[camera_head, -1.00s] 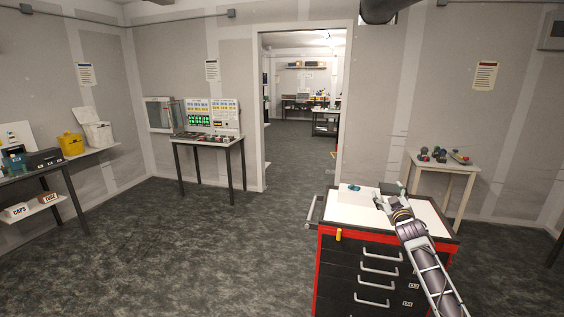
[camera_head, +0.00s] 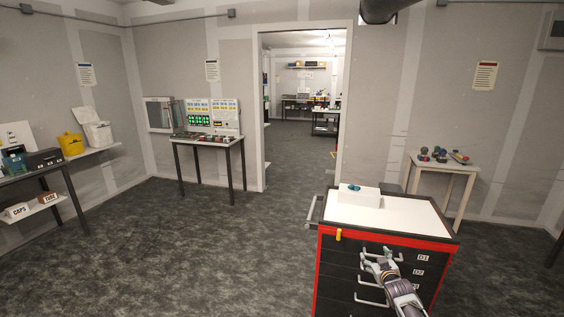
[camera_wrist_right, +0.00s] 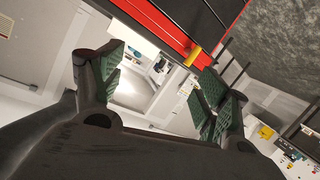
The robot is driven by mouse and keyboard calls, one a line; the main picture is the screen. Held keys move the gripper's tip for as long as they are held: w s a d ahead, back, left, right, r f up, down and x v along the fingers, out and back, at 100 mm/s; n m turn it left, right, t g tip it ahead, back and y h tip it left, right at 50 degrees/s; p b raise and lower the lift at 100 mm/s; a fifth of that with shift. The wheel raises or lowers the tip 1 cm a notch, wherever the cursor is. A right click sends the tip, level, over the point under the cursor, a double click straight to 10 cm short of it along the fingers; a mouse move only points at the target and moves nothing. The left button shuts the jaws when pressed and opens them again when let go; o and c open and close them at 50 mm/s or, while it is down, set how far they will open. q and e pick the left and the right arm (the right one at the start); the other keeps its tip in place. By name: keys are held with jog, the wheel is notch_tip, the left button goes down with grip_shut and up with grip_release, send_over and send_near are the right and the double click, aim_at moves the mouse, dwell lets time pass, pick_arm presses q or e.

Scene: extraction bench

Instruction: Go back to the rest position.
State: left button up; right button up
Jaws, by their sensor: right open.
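My right gripper (camera_head: 376,262) is in front of the drawers of the red and black tool cabinet (camera_head: 340,262) in the head view. Its fingers are open. In the right wrist view the green-padded fingers of my right gripper (camera_wrist_right: 160,85) stand apart with nothing held between them. A white block or box (camera_head: 359,199) with a small teal item (camera_head: 353,187) on it sits at the back of the white cabinet top. My left gripper does not show.
A small table (camera_head: 445,168) with several coloured items stands behind the cabinet at right. A table with a panel (camera_head: 212,118) stands left of the doorway (camera_head: 300,160). A shelf bench with bins (camera_head: 70,143) is at far left. The grey floor in the middle is clear.

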jog(key=s+a+f+g, duration=0.2)
jog(key=s+f, duration=0.8)
jog(key=f, duration=0.2)
jog(key=s+a+f+g, duration=0.1)
jog(key=s+f+g, duration=0.2)
jog(key=s+f, duration=0.8)
jog(key=s+a+f+g, duration=0.2)
jog(key=s+f, duration=0.6)
jog(key=f, duration=0.6)
jog(key=s+a+f+g, duration=0.2)
jog(key=s+f, duration=0.3)
jog(key=s, duration=0.9)
jog(key=s+a+f+g, duration=0.2)
jog(key=s+f, duration=0.4)
jog(key=s, duration=0.8)
jog(key=s+a+f+g+y, duration=0.1)
jog(key=s+f, duration=0.4)
jog(key=s, duration=1)
jog(key=shift+a+f+m+g, duration=0.3)
jog(key=shift+a+g, duration=0.3)
jog(key=shift+g, duration=0.4)
